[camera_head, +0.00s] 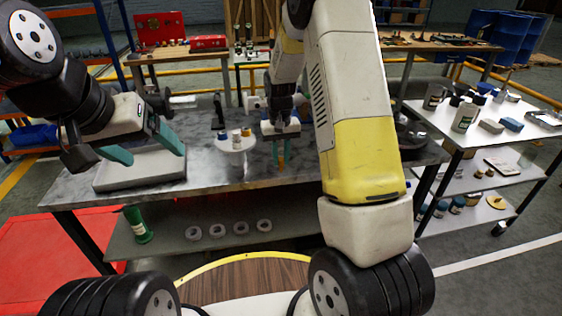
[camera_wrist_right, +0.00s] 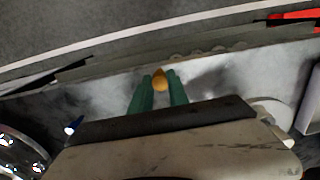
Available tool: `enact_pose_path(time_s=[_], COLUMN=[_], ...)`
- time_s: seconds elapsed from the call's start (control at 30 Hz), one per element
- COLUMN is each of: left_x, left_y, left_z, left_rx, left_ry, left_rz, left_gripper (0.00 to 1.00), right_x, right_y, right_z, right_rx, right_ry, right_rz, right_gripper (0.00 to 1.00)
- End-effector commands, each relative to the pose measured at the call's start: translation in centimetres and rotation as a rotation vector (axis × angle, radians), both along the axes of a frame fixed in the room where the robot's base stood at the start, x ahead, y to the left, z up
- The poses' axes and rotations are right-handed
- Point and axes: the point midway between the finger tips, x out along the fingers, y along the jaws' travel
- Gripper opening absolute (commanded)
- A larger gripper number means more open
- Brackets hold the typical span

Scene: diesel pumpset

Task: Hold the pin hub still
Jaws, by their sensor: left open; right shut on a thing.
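My right gripper (camera_head: 282,155) points down over the grey workbench, its teal fingers close together. It is shut on a small orange-yellow piece, seemingly the pin hub (camera_head: 282,163), mostly hidden by the fingers. In the right wrist view the rounded orange end of the pin hub (camera_wrist_right: 160,80) shows between the green fingertips (camera_wrist_right: 160,92). I cannot tell if its lower end touches the bench. My left gripper (camera_head: 145,150) is open and empty, its teal fingers wide apart over a shallow grey tray (camera_head: 140,180).
A round white stand (camera_head: 236,145) with small items is just left of my right gripper on the workbench (camera_head: 250,177). A white cart (camera_head: 480,135) with bottles stands right.

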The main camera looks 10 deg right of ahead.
Motion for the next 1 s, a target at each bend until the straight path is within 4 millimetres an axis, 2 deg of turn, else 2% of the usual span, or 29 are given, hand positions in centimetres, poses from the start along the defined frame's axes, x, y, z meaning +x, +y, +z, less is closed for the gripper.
enact_pose_path(time_s=[0.03, 0.1, 0.3, 0.4, 0.53, 0.7, 1.0], left_x=[0.0, 0.0, 0.0, 0.0, 0.0, 0.0, 0.0], left_y=[0.0, 0.0, 0.0, 0.0, 0.0, 0.0, 0.0], left_z=[0.0, 0.0, 0.0, 0.0, 0.0, 0.0, 0.0], left_rx=[0.000, 0.000, 0.000, 0.000, 0.000, 0.000, 0.000], left_ry=[0.000, 0.000, 0.000, 0.000, 0.000, 0.000, 0.000], left_rz=[0.000, 0.000, 0.000, 0.000, 0.000, 0.000, 0.000], left_gripper=[0.79, 0.79, 0.79, 0.79, 0.79, 0.79, 0.79], right_x=[2.2, 4.6, 10.2, 12.2, 13.9, 14.9, 15.1], right_y=[0.7, 1.6, 4.5, 6.1, 7.8, 9.3, 9.9], right_z=[1.0, 2.4, 7.0, 9.4, 12.3, 14.8, 16.0], right_rx=[-0.002, -0.005, -0.004, -0.001, 0.004, 0.010, 0.013], right_ry=[-0.008, -0.006, -0.005, -0.004, -0.002, 0.000, 0.003], right_rz=[0.007, 0.015, 0.037, 0.049, 0.062, 0.073, 0.079], right_gripper=[0.00, 0.00, 0.00, 0.00, 0.00, 0.00, 0.00])
